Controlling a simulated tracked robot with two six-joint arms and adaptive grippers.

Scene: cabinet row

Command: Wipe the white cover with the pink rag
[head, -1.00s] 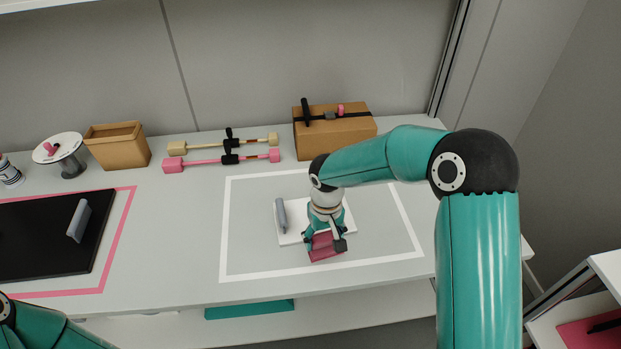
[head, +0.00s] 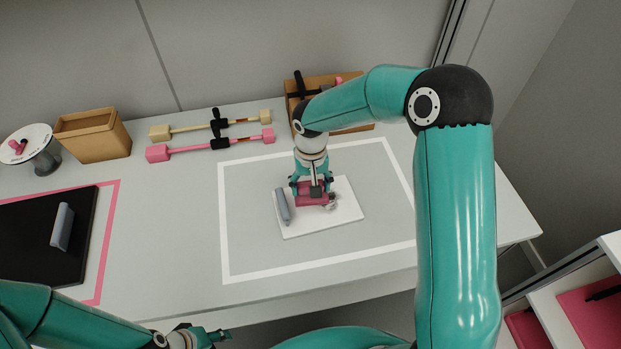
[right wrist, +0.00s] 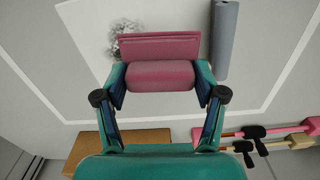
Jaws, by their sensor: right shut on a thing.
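The white cover (head: 330,219) lies flat inside a white outlined rectangle on the counter, with a grey handle (head: 283,206) at its left side. A dark grey smudge (head: 331,202) shows on the cover next to the rag; it also shows in the right wrist view (right wrist: 125,38). My right gripper (head: 313,186) is shut on the pink rag (head: 312,198), over the upper middle of the cover. The rag spans between the fingers in the right wrist view (right wrist: 160,76). Whether it touches the cover I cannot tell. My left gripper (head: 222,336) is low at the front edge; its jaw state is unclear.
A black panel with a grey handle (head: 62,227) lies in a pink outline at the left. Pink (head: 210,146) and cream (head: 208,124) bar tools, an open brown box (head: 92,134) and a white round stand (head: 28,144) line the back. Another brown box (head: 355,127) is partly behind my right arm.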

